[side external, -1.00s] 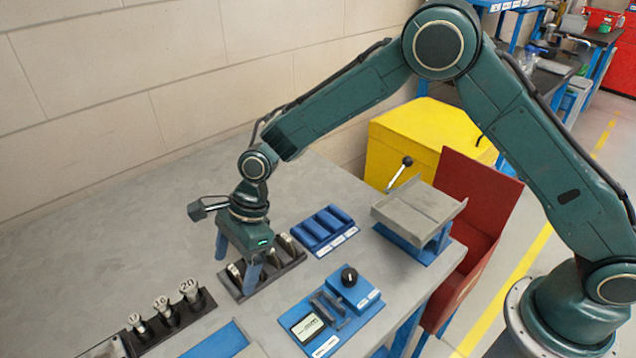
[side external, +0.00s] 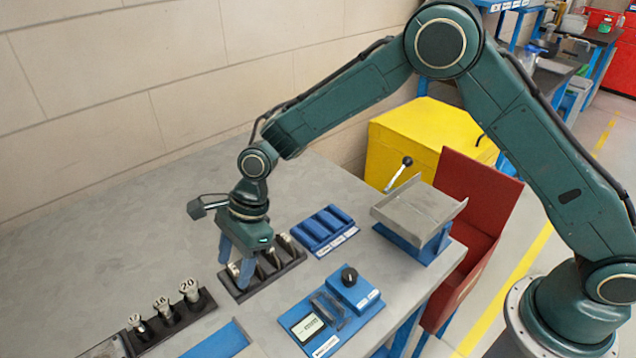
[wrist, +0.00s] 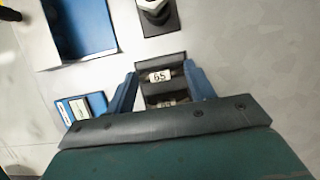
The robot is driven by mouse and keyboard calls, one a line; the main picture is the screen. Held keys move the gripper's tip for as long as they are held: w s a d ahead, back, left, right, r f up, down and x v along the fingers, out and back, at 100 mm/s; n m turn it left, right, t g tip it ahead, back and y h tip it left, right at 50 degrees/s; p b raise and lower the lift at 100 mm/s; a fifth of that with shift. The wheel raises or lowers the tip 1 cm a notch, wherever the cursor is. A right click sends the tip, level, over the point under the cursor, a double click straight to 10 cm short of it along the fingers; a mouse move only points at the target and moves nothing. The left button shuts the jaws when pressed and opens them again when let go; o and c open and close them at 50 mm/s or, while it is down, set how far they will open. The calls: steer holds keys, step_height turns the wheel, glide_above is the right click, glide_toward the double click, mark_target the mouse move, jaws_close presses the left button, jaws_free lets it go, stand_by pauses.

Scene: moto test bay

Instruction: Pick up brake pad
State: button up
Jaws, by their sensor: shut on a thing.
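My gripper (side external: 237,268) (wrist: 163,84) is at the left end of the black slotted rack (side external: 287,264), with its blue fingers shut on a small light part, which I take as the brake pad (wrist: 160,76). In the wrist view the part shows a white face marked 65 between the fingers. Its lower portion is hidden in the rack. It is still at the rack's level. Similar light metallic pieces stand in the other rack slots, partly hidden by the gripper.
A blue slotted tray (side external: 325,228) is beyond the rack. A blue gauge unit (side external: 330,313) with a dark knob is in front. A black holder (side external: 172,320) with numbered sockets stands at left. A grey tilted tray (side external: 418,211) is at right. The rear left bench is clear.

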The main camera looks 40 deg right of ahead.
step_height(320, 180, up, 20)
steer(key=shift+f, duration=0.15)
stand_by(0.4)
steer(key=shift+s+f, duration=0.1)
steer(key=shift+f, duration=0.05)
stand_by(0.5)
steer(key=s+d+f, duration=0.4)
steer(key=s+f, duration=0.2)
steer(key=s, duration=0.2)
steer(key=s+d+f, duration=0.5)
steer(key=s+f, duration=0.1)
steer(key=s, duration=0.1)
steer(key=shift+s, duration=0.4)
steer(key=shift+f, duration=0.2)
steer(key=shift+f, duration=2.45)
steer(key=shift+f, duration=0.65)
stand_by(0.7)
